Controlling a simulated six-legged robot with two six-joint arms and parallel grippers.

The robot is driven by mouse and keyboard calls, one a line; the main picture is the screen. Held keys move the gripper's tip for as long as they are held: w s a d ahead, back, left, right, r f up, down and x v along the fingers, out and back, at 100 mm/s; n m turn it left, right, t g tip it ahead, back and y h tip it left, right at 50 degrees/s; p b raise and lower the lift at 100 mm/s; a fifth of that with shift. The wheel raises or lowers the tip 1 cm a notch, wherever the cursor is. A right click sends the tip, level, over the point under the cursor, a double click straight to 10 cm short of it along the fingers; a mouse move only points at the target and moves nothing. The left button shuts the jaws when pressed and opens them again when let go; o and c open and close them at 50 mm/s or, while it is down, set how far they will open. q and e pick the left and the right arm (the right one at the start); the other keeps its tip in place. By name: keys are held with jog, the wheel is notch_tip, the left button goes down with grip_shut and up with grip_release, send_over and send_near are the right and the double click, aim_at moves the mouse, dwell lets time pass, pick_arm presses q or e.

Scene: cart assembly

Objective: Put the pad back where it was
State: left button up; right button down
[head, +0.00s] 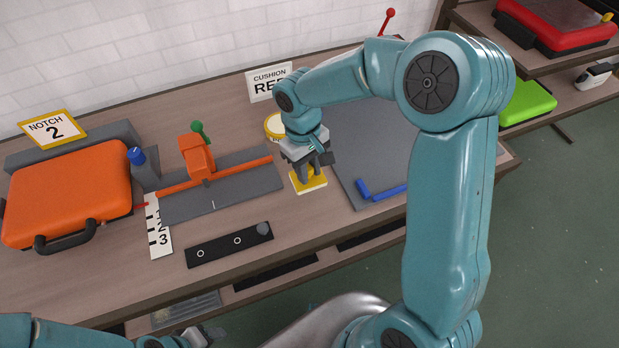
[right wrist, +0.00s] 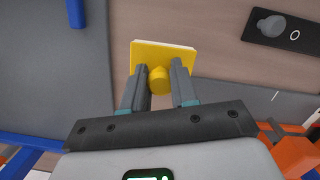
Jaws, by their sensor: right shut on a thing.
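The pad (head: 296,187) is a yellow square plate with a pale edge and a round yellow knob. My right gripper (head: 310,174) is shut on the knob, over the bench between the grey fixture plate and the grey mat. In the right wrist view the pad (right wrist: 179,60) sits level between the fingertips of the right gripper (right wrist: 160,80). I cannot tell whether its underside touches the bench. My left gripper (head: 203,338) shows only partly at the bottom edge.
A fixture with an orange clamp (head: 197,157) and a black strip with a grey knob (head: 230,245) lie left of the pad. A grey mat (head: 362,140) with blue corner pieces lies right. A "CUSHION" sign (head: 268,83) stands behind. An orange case (head: 70,192) is far left.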

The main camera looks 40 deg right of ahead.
aim_at(310, 181)
notch_tip(310, 181, down, 4)
jog(key=shift+s+d+r, duration=0.1)
jog(key=shift+d, duration=0.05)
jog(key=shift+f, duration=0.35)
jog(key=shift+f, duration=0.1)
jog(key=c, duration=0.9)
grip_release()
